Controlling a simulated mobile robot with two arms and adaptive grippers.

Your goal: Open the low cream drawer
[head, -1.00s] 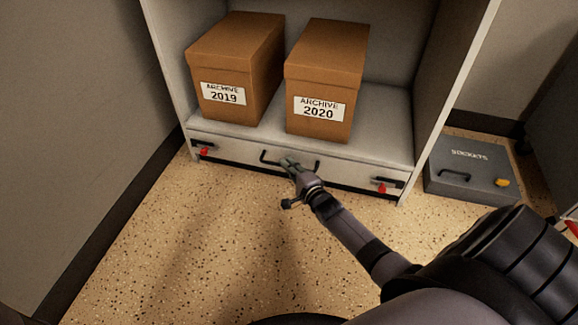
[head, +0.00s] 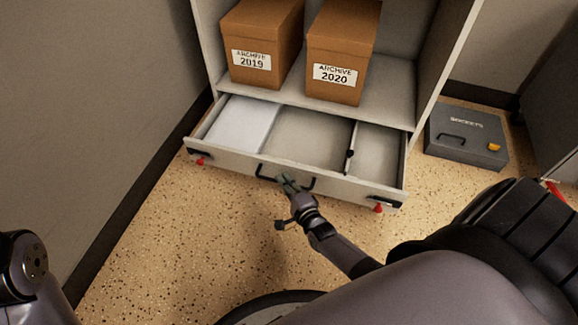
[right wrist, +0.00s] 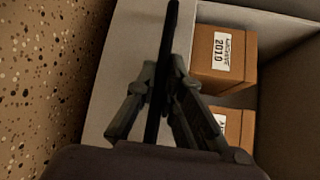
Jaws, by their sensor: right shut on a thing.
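The low cream drawer (head: 230,165) is pulled out from the bottom of the cream cabinet (head: 420,75). Its inside shows a white stack like paper (head: 238,122) at the left, an empty middle and a divided-off right compartment. My right gripper (head: 287,182) is shut on the black bar handle (head: 306,184) at the middle of the drawer front. In the right wrist view the fingers (right wrist: 160,105) close around the dark handle bar (right wrist: 160,120). At the lower left of the head view part of my left arm shows, but its gripper does not.
Two brown archive boxes, 2019 (head: 258,45) and 2020 (head: 340,60), stand on the shelf above the drawer. Red latches (head: 378,208) hang at the drawer's front corners. A grey case (head: 465,137) lies right of the cabinet. A wall (head: 95,120) bounds the left; speckled floor in front is clear.

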